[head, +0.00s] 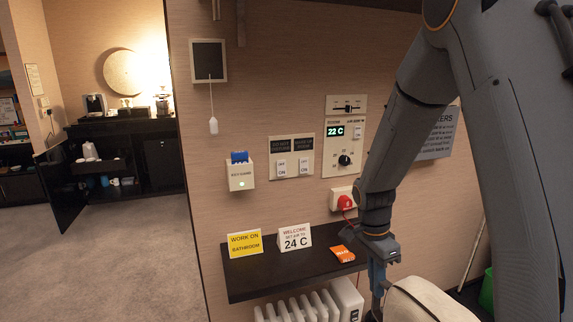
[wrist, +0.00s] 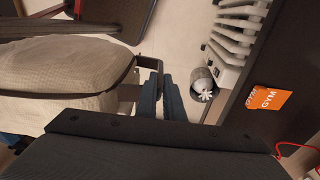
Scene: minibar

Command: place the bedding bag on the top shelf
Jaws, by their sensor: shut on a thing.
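The bedding bag (head: 425,302) is a cream, rounded bag at the bottom right of the head view, cut off by the frame edge. In the wrist view its quilted cream body with dark trim (wrist: 70,75) fills the left side. My gripper (head: 377,300) points down at the bag's left side. In the wrist view my gripper's fingers (wrist: 162,98) are shut on the bag's dark handle (wrist: 149,62). The underside of a dark board (head: 370,4) shows at the top edge of the head view; whether it is the top shelf I cannot tell.
A dark wall ledge (head: 265,275) holds a yellow sign (head: 245,244), a white sign (head: 295,239) and an orange card (head: 342,253). A white radiator (head: 310,308) stands below it. A green bin (head: 487,290) is at the right. Open carpet (head: 140,260) lies at the left.

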